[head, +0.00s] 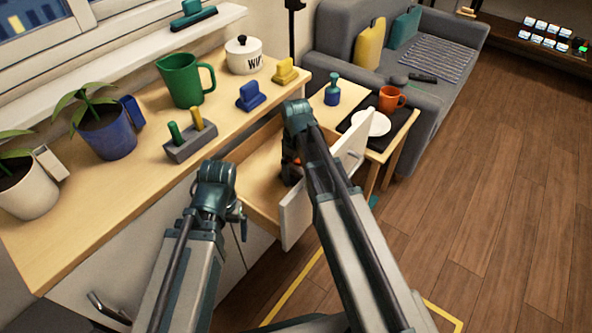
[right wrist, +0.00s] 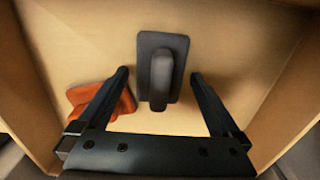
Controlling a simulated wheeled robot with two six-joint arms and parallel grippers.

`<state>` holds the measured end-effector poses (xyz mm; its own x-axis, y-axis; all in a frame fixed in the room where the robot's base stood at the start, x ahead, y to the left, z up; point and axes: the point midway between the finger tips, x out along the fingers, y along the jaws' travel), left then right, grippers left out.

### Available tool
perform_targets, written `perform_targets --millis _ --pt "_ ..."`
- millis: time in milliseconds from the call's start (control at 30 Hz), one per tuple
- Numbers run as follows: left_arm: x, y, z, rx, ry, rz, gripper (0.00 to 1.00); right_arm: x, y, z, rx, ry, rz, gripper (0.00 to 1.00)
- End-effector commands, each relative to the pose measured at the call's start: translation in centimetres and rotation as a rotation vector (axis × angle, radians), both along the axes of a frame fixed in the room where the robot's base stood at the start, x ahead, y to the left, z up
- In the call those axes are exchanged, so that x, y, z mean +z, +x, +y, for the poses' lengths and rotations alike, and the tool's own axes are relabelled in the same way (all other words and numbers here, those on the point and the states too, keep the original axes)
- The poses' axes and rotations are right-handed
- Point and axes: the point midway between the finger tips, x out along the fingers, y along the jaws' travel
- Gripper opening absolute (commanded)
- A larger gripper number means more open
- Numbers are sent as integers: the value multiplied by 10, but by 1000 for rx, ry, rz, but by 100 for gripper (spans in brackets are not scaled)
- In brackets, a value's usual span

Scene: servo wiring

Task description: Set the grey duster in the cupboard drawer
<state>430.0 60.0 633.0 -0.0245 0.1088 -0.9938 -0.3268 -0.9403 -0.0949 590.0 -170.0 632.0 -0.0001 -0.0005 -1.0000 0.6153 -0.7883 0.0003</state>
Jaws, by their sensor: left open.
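The grey duster (right wrist: 161,72), a dark flat pad with a raised handle, lies on the floor of the open cupboard drawer (head: 258,170) in the right wrist view. My right gripper (right wrist: 159,76) is open above it, a finger on each side with gaps to the handle; nothing is held. In the head view my right gripper (head: 290,170) reaches down into the drawer, and my arm hides the duster. My left gripper (head: 242,222) is open and empty beside the drawer's left side, in front of the counter.
The counter (head: 130,200) above holds a green jug (head: 183,80), a blue block (head: 250,97), a peg holder (head: 190,143) and plants. A side table with a plate (head: 371,123) stands beyond the drawer front.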

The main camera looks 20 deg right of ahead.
Motion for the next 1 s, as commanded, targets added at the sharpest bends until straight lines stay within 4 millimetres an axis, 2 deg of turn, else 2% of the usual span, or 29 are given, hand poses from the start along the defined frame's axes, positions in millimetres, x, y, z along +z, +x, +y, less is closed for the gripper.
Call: perform_targets --millis 267,467,667,1000 --pt "1 0 0 0 0 0 100 1 0 0 0 0 0 100" --pt "12 0 0 0 0 0 100 12 0 0 0 0 0 100" --pt "35 0 0 0 0 0 100 35 0 0 0 0 0 100" --pt "86 0 0 0 0 0 100 86 0 0 0 0 0 100"
